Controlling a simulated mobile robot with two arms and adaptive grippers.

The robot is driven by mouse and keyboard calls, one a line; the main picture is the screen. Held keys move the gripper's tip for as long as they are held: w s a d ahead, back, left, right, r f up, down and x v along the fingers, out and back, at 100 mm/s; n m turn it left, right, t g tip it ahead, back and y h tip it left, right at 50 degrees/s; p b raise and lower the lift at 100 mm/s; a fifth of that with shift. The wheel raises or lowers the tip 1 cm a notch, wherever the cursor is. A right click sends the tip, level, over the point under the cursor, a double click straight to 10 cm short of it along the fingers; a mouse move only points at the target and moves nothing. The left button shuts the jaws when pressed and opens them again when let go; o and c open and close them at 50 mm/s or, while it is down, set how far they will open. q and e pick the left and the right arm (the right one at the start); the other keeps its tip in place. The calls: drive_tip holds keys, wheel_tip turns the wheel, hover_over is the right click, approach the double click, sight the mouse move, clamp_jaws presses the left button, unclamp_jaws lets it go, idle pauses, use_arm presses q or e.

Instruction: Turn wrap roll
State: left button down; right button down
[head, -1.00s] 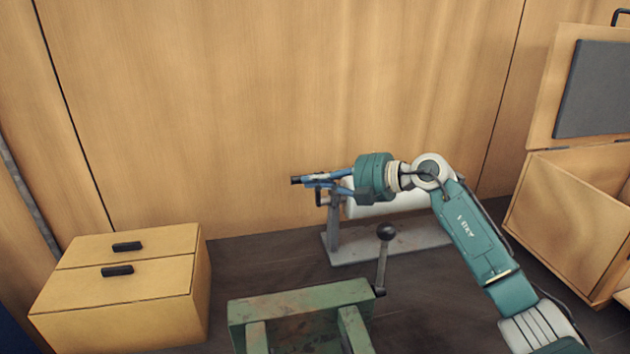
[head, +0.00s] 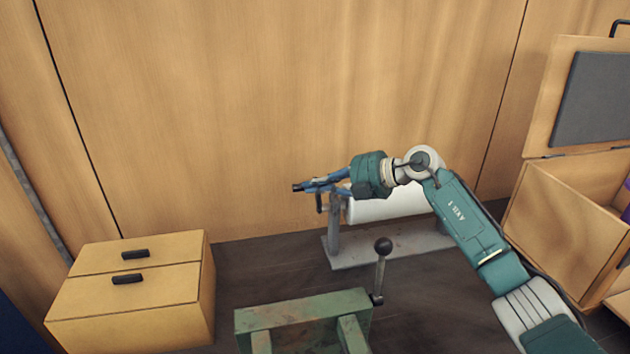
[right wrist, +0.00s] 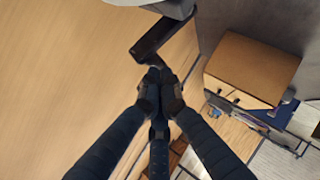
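The wrap roll (head: 395,203) is a white cylinder lying across a grey stand (head: 385,252). A dark crank (head: 320,203) shows at its left end. My right gripper (head: 303,187) reaches over the roll's left end, fingers pointing left. In the right wrist view, the dark crank (right wrist: 160,38) runs down to the fingertips (right wrist: 159,82), which are drawn together and look shut on its handle. The fingers hide the exact contact. My left gripper is not in view.
A wooden drawer box (head: 140,290) stands at the left. A green vise-like frame (head: 303,317) with a ball-topped lever (head: 382,248) is in front. An open wooden chest (head: 565,225) stands at the right. A wooden wall (head: 260,90) rises behind the roll.

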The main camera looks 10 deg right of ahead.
drive_tip(key=w+p, duration=0.2)
drive_tip(key=p, duration=0.1)
drive_tip(key=shift+w+g, duration=0.35)
drive_tip(key=shift+g, duration=0.05)
drive_tip(key=shift+w+m, duration=0.3)
drive_tip(key=shift+w, duration=0.05)
drive_tip(key=shift+w+f+m+g+h, duration=0.1)
drive_tip(key=shift+w+m+g+h, duration=0.2)
drive_tip(key=shift+w+g, duration=0.25)
drive_tip(key=shift+w+f+b, duration=0.65)
drive_tip(key=shift+w+b, duration=0.05)
drive_tip(key=shift+b, duration=0.15)
drive_tip(key=shift+w, duration=0.1)
drive_tip(key=shift+r, duration=0.1)
